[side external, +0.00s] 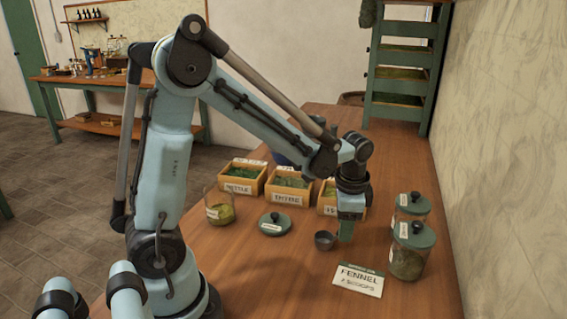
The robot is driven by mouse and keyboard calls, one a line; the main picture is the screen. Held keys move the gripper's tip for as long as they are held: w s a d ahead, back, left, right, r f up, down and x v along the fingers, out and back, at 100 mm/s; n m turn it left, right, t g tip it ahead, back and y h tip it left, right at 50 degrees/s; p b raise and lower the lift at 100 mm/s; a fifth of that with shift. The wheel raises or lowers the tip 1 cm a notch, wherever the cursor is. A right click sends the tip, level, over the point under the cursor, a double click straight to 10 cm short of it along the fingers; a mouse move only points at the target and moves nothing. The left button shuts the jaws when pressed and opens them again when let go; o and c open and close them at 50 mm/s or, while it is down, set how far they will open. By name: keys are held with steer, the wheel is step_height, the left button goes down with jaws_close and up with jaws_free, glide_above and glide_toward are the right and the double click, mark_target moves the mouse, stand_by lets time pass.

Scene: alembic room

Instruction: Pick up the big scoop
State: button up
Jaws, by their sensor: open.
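A small dark grey cup-shaped scoop (325,240) stands on the wooden table, near the middle. It is the only scoop I can make out, and I cannot tell its size class. My gripper (346,234) points down just to the right of the scoop, with its fingertips low, near the table. It is open and holds nothing that I can see. The fingers overlap in this view, so the gap between them is hidden. I cannot tell whether a finger touches the scoop or whether its handle lies behind the gripper.
An open glass jar (219,209) and a green lid (274,224) are left of the scoop. Labelled wooden boxes (288,188) of herbs stand behind. Lidded jars (409,258) stand close on the right. A card (358,280) reading "FENNEL" with a scoop count lies in front.

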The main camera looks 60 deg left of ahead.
steer(key=shift+a+f, duration=0.15)
steer(key=shift+f, duration=0.85)
jaws_close()
